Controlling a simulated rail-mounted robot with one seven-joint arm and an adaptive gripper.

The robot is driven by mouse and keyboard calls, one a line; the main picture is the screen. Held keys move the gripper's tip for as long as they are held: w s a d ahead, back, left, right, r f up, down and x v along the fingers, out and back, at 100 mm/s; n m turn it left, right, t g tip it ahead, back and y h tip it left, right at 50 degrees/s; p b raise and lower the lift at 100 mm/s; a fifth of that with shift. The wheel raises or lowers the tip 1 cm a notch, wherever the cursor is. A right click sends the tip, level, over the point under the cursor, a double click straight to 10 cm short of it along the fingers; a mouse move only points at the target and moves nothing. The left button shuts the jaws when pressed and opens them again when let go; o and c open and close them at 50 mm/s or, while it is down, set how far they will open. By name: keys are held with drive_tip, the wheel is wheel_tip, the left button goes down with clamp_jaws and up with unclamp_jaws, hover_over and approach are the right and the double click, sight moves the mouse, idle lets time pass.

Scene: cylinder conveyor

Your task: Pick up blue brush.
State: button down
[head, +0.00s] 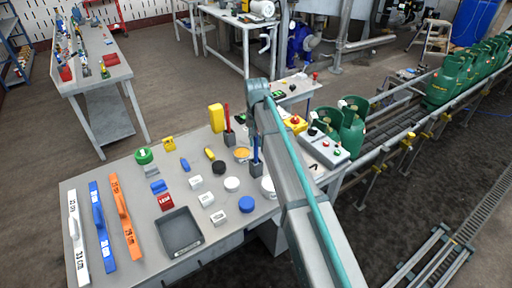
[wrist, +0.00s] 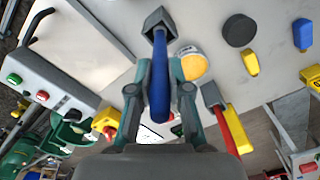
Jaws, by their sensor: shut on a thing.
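The blue brush (wrist: 159,92) has a long blue handle and a dark grey square end (wrist: 158,20). My gripper (wrist: 160,80) has its two fingers closed on the handle from both sides, with the grey end beyond the fingertips. In the head view the blue brush (head: 256,151) stands upright near the right part of the grey table, its grey end low. I cannot tell whether that end touches the table. My gripper is mostly hidden behind my arm in the head view.
A red brush (head: 227,118) stands close by; it also shows in the wrist view (wrist: 232,125). An orange-topped round tub (head: 242,153) and a white round item (head: 268,187) are near. A button box (head: 325,147) and green gas cylinders (head: 352,125) lie to the right.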

wheel_tip(320, 180, up, 10)
drive_tip(key=b, duration=0.2)
drive_tip(key=shift+f+b, duration=0.1)
drive_tip(key=shift+b, duration=0.3)
idle(2.2)
